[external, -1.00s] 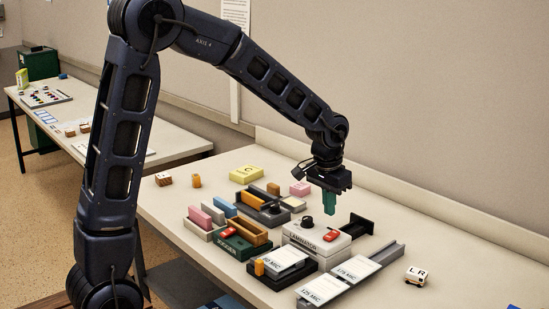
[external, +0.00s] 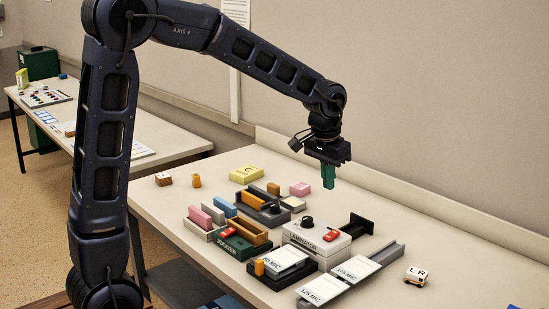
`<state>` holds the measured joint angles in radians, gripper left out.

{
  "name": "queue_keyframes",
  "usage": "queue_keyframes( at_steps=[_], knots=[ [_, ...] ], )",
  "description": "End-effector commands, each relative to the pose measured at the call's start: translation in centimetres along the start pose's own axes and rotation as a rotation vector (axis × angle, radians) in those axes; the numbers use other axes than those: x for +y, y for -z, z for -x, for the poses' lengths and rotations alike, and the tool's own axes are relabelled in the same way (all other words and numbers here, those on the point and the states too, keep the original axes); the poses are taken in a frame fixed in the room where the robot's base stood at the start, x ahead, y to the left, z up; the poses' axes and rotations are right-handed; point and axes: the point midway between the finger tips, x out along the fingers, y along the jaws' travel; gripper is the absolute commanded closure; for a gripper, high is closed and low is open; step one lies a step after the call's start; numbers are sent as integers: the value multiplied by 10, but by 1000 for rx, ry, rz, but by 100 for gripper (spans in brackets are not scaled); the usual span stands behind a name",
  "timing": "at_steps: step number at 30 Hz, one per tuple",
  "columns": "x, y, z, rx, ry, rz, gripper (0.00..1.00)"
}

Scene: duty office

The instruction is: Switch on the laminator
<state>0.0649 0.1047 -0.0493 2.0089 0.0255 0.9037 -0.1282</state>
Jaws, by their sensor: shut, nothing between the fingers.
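The laminator (external: 303,241) is a low white box with its name on the front, on the table at the middle right. On its top are a red rocker switch (external: 331,237) and a black knob (external: 307,222). I cannot tell which way the switch is set. My gripper (external: 328,184) points straight down with its green fingers shut and empty. It hangs in the air above the laminator's back part, clear of the switch and knob.
Pouch stacks labelled by micron (external: 325,287) lie in front of the laminator. A green device with a red switch (external: 238,247) stands to its left. A yellow block (external: 246,173) and pink block (external: 300,188) lie behind. A small L R block (external: 416,276) sits at right, with bare table around it.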

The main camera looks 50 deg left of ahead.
Motion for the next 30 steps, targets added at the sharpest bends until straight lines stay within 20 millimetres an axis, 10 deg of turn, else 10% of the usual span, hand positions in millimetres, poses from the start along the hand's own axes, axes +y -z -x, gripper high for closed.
queue_keyframes(
  at_steps=[16, 30],
  knots=[
    [0, 11, -8, 48, -1, 0, 100],
    [-1, 14, -85, 44, 0, -1, 100]
  ],
)
